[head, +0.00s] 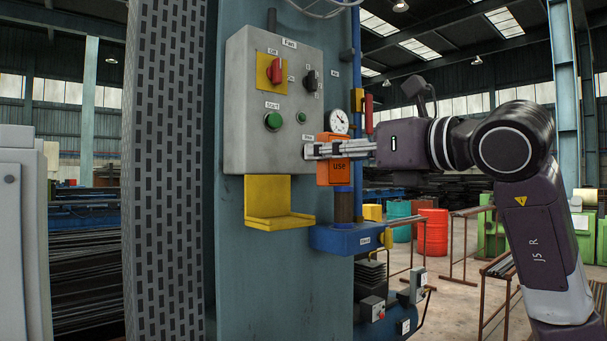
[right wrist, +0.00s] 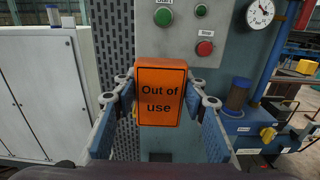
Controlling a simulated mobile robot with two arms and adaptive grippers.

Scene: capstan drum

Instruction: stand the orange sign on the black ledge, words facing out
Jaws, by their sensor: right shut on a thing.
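The orange sign (head: 333,174) is held upright by my right gripper (head: 314,151), in front of the machine near the lower right of the grey control box. In the right wrist view the sign (right wrist: 160,96) sits between the two fingers of the right gripper (right wrist: 163,108), with the words "Out of use" facing the wrist camera. I can make out no black ledge; a yellow bracket (head: 268,197) with a small shelf sits below the control box, left of the sign. My left gripper is not in view.
The control box (head: 238,120) carries knobs and buttons, including a red stop button (right wrist: 205,48). A gauge (head: 338,121) is right of it. A blue shelf (head: 345,237) with a blue-topped cylinder juts out below the sign. The yellow shelf looks empty.

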